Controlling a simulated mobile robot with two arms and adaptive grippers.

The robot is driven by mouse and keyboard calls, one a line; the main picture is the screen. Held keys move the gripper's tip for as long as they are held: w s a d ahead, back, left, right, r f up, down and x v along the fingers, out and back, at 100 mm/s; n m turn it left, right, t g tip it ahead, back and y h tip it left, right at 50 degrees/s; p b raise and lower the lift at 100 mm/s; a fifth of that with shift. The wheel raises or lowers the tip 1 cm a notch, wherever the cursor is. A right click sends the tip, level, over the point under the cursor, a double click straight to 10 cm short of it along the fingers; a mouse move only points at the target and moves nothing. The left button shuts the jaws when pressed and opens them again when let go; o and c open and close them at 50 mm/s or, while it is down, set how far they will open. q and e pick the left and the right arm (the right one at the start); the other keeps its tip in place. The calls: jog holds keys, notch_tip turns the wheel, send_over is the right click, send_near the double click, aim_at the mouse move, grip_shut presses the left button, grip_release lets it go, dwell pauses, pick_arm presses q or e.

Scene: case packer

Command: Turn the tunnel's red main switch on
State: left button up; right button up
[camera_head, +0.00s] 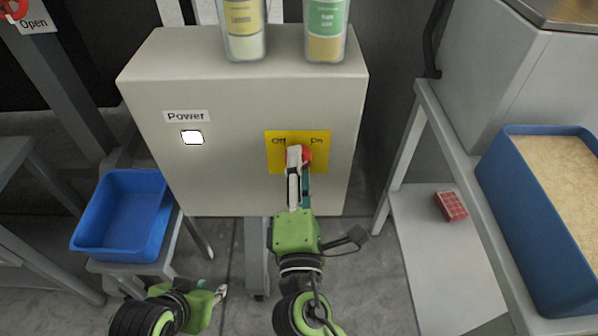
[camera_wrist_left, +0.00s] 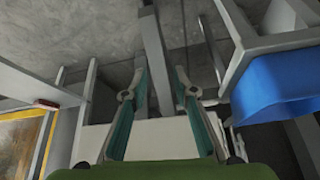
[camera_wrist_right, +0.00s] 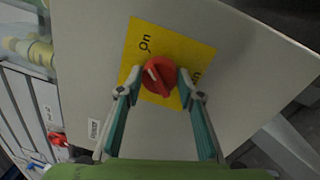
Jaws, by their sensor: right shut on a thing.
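The red main switch (camera_head: 306,156) is a round knob on a yellow plate (camera_head: 275,160) on the front of a grey cabinet. The plate reads Off at upper left and On at upper right. My right gripper (camera_wrist_right: 157,80) is shut on the knob, one finger on each side. In the right wrist view the knob (camera_wrist_right: 160,88) shows a white mark on its face. I cannot tell exactly which label the mark points at. The right fingers partly cover the knob in the head view. My left gripper (camera_wrist_left: 160,72) is open and empty, low in front of the cabinet.
A Power label (camera_head: 187,116) with a lit white lamp (camera_head: 192,137) is left of the switch. Two bottles (camera_head: 243,30) (camera_head: 325,30) stand at the cabinet's top. A blue bin (camera_head: 88,235) is at left; a blue tub (camera_head: 520,225) sits on the right-hand table.

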pick_arm(q)
jog(key=shift+t, duration=0.9)
jog(key=shift+w+d+r, duration=0.2)
jog(key=shift+w+r, duration=0.1)
jog(key=shift+w, duration=0.3)
jog(key=shift+w+d+r, duration=0.15)
jog(key=shift+w+r, duration=0.1)
jog(key=shift+w, duration=0.3)
jog(key=shift+w+d+r, duration=0.2)
jog(key=shift+w+r, duration=0.1)
jog(key=shift+w, duration=0.3)
pick_arm(e)
jog(key=shift+m, duration=0.5)
jog(key=o, duration=1.1)
jog(key=s, duration=0.8)
jog(key=s+f, duration=0.1)
jog(key=s, duration=0.3)
